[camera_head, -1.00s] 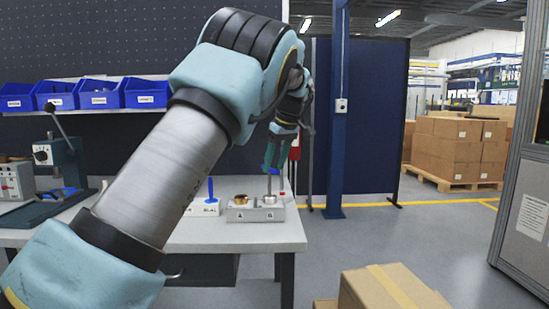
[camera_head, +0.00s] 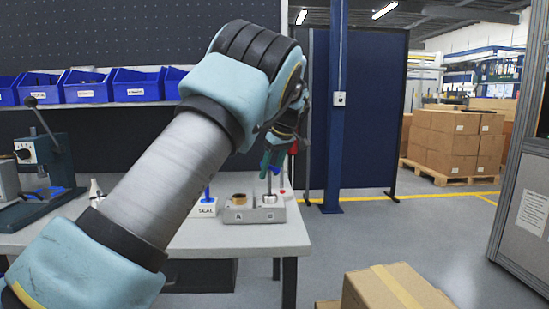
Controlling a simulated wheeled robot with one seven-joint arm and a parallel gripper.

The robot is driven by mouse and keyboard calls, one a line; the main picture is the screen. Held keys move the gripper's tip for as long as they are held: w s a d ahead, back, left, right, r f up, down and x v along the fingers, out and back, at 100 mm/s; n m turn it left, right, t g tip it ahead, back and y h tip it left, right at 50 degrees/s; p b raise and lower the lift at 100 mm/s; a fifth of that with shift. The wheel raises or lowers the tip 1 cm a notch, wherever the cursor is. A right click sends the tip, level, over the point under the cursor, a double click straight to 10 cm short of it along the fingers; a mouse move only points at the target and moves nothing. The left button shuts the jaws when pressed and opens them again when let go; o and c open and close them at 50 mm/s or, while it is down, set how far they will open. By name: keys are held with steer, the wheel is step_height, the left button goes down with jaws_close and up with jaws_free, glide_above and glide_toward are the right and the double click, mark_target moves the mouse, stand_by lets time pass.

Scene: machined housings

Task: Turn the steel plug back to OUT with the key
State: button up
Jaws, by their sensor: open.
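A pale metal housing (camera_head: 240,215) stands near the right end of the bench, marked A on its left half and B on its right. A brass plug (camera_head: 239,197) sits at A and the steel plug (camera_head: 270,199) at B. A thin upright grey shaft, which looks like the key (camera_head: 269,184), stands over the steel plug; whether it is seated cannot be told. My gripper (camera_head: 271,165), with green fingers, is open at the top of this shaft, pointing down. The plug's slot and any OUT mark are too small to read.
A white block labelled SEAL (camera_head: 204,210) with a blue handle stands left of the housing. A lever press (camera_head: 45,165) is at the bench's left. Blue bins (camera_head: 87,87) line a shelf behind. The bench (camera_head: 240,238) ends just right of the housing. A cardboard box (camera_head: 390,288) is in front.

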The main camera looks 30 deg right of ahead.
mark_target(269, 178)
steer(key=shift+x, duration=2.5)
steer(key=shift+c, duration=0.3)
jaws_close()
steer(key=shift+s, duration=0.1)
steer(key=shift+p, duration=0.35)
steer(key=shift+r+n+p, duration=0.25)
steer(key=shift+n+p, duration=0.15)
steer(key=shift+p, duration=0.5)
steer(key=shift+n+y+p, duration=0.4)
steer(key=shift+n+p, duration=0.4)
steer(key=shift+p, duration=0.3)
steer(key=shift+f, duration=0.2)
